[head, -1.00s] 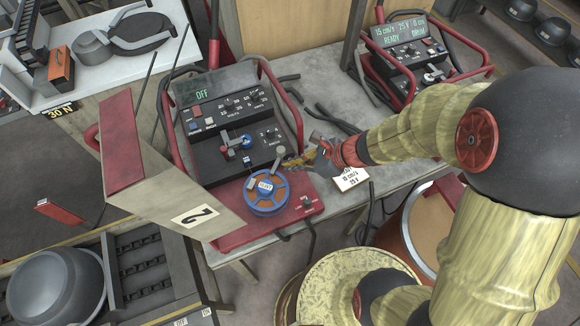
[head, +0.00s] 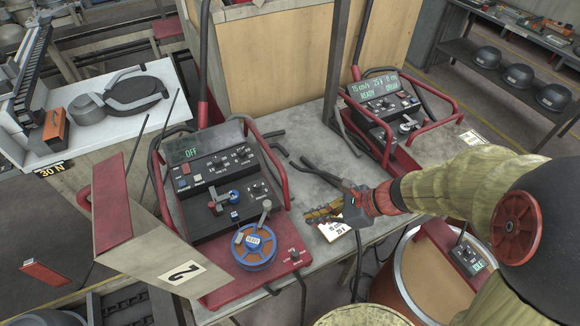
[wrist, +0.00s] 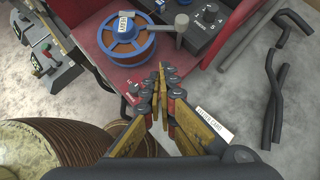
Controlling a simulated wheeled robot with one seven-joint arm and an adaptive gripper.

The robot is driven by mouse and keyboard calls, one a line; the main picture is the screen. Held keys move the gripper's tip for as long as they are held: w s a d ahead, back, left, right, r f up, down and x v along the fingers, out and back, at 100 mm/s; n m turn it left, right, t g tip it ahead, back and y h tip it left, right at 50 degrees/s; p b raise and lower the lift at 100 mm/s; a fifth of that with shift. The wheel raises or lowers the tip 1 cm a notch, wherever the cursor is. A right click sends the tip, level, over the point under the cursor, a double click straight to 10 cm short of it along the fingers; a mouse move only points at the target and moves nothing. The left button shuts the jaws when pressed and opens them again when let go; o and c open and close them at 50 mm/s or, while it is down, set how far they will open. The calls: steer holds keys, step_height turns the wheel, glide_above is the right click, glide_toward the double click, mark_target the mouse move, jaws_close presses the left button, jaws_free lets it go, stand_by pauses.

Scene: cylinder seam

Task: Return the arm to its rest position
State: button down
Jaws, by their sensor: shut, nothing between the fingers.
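My arm reaches in from the right in the head view, its sleeve pale yellow and its joint black with a red cap. My gripper (head: 312,215) has yellow-brown fingers and is above the grey table (head: 318,262), right of the control box marked OFF (head: 215,170). In the wrist view my gripper (wrist: 164,72) shows its fingertips together with nothing between them. The blue and orange spool (head: 254,246) on the red base is left of the fingers and apart from them in the head view. It also shows beyond the fingertips in the wrist view (wrist: 124,40).
A second control box marked READY (head: 385,105) stands behind my wrist. A white card (head: 335,231) lies under the fingers. Dark bent rods (wrist: 270,95) lie on the table. A panel marked 2 (head: 150,265) stands at left. A round drum (head: 425,262) is below my arm.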

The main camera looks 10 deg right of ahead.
steer(key=shift+w, duration=0.1)
steer(key=s+d+n+g+h+b, duration=0.2)
steer(key=s+d+n+h+b, duration=0.25)
steer(key=s+n, duration=0.75)
step_height(320, 180, up, 6)
steer(key=w+n+t+h+b, duration=0.2)
steer(key=n+t+h+b, duration=0.1)
steer(key=n+b, duration=0.4)
steer(key=n+t, duration=0.1)
steer(key=n, duration=0.2)
steer(key=shift+w+n+h+b, duration=0.3)
steer(key=shift+n+h+b, duration=0.05)
steer(key=shift+n+b, duration=0.05)
steer(key=shift+d, duration=0.1)
